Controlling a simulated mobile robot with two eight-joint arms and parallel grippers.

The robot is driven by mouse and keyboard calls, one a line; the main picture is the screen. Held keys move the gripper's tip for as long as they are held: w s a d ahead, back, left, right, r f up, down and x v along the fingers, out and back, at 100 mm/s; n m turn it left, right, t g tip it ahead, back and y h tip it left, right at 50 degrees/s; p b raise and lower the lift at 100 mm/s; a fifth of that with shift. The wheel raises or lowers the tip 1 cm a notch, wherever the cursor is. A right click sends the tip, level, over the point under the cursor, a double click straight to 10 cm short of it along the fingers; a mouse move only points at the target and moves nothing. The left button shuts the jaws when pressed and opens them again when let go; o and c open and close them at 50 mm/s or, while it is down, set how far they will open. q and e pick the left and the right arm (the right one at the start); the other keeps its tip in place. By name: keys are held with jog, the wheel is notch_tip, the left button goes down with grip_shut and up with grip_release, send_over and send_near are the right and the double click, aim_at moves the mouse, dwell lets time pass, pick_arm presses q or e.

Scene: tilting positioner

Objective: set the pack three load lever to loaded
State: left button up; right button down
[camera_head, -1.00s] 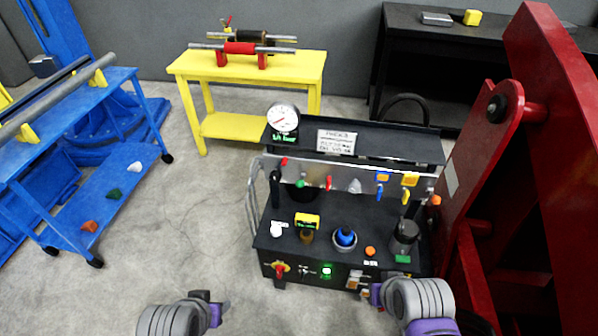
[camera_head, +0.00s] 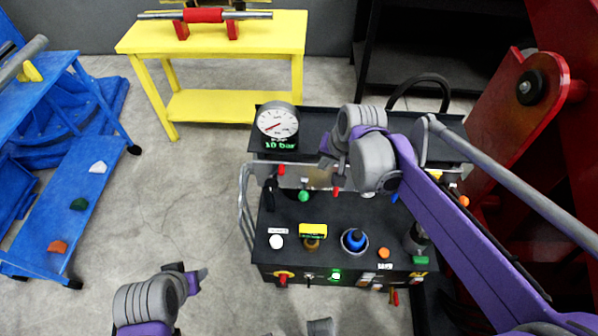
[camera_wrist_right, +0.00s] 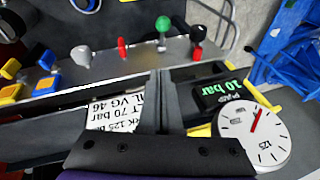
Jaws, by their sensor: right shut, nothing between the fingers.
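A black pack console (camera_head: 285,247) stands in the middle of the head view. Its back rail carries coloured levers, including a green-knobbed one (camera_head: 303,196) and a red one (camera_head: 336,191). The right wrist view shows green (camera_wrist_right: 162,23), red (camera_wrist_right: 122,48), grey (camera_wrist_right: 81,56), blue (camera_wrist_right: 47,58) and yellow (camera_wrist_right: 43,86) ones. I cannot tell which is the pack three load lever. My right gripper (camera_head: 327,152) is shut and empty above the console's back; its fingers (camera_wrist_right: 160,100) cross the label plate in the wrist view. My left gripper (camera_head: 198,277) hangs low at front left, its jaw unclear.
A round gauge (camera_head: 277,122) reading 10 bar stands at the console's back left. A red machine frame (camera_head: 525,125) stands close on the right. A yellow table (camera_head: 215,38) is behind and a blue cart (camera_head: 80,185) is at left. Bare floor lies between cart and console.

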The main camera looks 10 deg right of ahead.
jog(key=shift+w, duration=0.15)
jog(key=b, duration=0.1)
send_near(304, 189)
jog(key=w+d, duration=0.1)
jog(key=w, duration=0.1)
jog(key=shift+s+a+f, duration=0.25)
jog(key=shift+f, duration=0.4)
jog(key=shift+s+a+f, duration=0.2)
jog(key=shift+a+f, duration=0.05)
jog(key=shift+f, duration=0.4)
jog(key=shift+s+a+f, duration=0.25)
jog(key=shift+a+f, duration=0.05)
jog(key=shift+f, duration=0.35)
jog(key=shift+s+f, duration=0.1)
